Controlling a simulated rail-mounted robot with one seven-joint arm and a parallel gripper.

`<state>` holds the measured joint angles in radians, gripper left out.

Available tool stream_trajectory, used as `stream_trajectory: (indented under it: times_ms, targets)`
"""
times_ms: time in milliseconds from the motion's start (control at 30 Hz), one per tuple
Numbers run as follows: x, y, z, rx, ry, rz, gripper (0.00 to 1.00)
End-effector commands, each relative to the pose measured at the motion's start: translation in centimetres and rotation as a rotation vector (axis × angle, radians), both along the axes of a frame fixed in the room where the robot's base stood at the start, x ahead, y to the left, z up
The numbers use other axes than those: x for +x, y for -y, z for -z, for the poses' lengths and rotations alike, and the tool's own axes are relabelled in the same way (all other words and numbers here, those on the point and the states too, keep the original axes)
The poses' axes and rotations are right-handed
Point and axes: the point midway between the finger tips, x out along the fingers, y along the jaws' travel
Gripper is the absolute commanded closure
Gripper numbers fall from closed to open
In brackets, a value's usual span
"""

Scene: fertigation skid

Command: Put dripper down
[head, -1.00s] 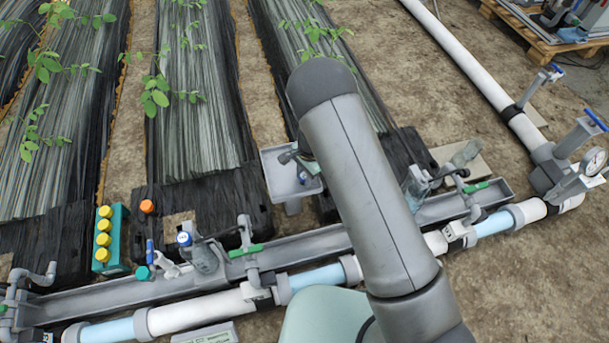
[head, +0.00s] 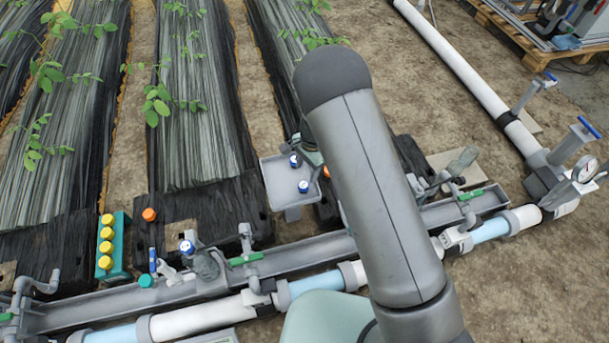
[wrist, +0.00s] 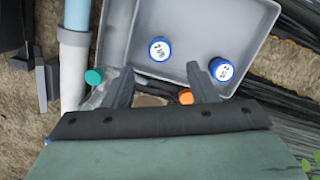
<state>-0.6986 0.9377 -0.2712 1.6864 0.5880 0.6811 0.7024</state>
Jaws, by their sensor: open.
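Two drippers with white, marked tops and blue rims stand apart in a grey tray (head: 272,176). In the head view one is at the back (head: 295,161) and one nearer the front (head: 303,186). In the wrist view they show as a left dripper (wrist: 160,49) and a right dripper (wrist: 222,69) inside the tray (wrist: 190,20). My gripper (wrist: 160,68) is open, with nothing seen between its fingers. The right finger's tip is close to the right dripper; I cannot tell if they touch. In the head view my arm hides most of the gripper.
Another blue-and-white top (head: 186,247) stands by the grey trough (head: 110,309). A teal rack (head: 121,247) holds several yellow caps. An orange cap (wrist: 186,97) and a teal cap (wrist: 94,76) lie close to my fingers in the wrist view. Pipes run along the front.

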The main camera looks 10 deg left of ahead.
Motion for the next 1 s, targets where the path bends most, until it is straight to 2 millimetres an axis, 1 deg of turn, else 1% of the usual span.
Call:
stream_trajectory:
  times_ms: [33, 200, 300, 500, 567, 600, 667, 767, 800, 867, 900, 967, 1000]
  targets:
    - [0.2, 0.1, -1.3, 0.001, 0.002, 0.0, 0.47]
    - [0.4, 0.3, -3.2, 0.001, 0.001, 0.0, 0.47]
    - [0.4, 0.3, -3.7, 0.001, 0.001, 0.001, 0.47]
    - [0.4, 0.4, -3.8, 0.001, -0.001, 0.0, 0.47]
    - [0.5, 0.8, -4.3, 0.004, 0.001, -0.004, 0.47]
    - [0.5, 1.4, -5.1, 0.008, 0.001, -0.01, 0.47]
    - [0.3, 2.8, -6.9, 0.02, 0.003, -0.027, 0.47]
    - [-0.6, 6.8, -11.5, 0.048, 0.012, -0.083, 0.47]
    - [-1.5, 8.7, -13.5, 0.059, 0.017, -0.117, 0.47]
    - [-3.2, 11.8, -16.5, 0.072, 0.028, -0.175, 0.47]
    - [-4.5, 13.8, -18.3, 0.077, 0.038, -0.216, 0.47]
    - [-6.9, 16.6, -20.6, 0.08, 0.051, -0.28, 0.47]
    - [-8.6, 18.4, -22.0, 0.079, 0.063, -0.325, 0.47]
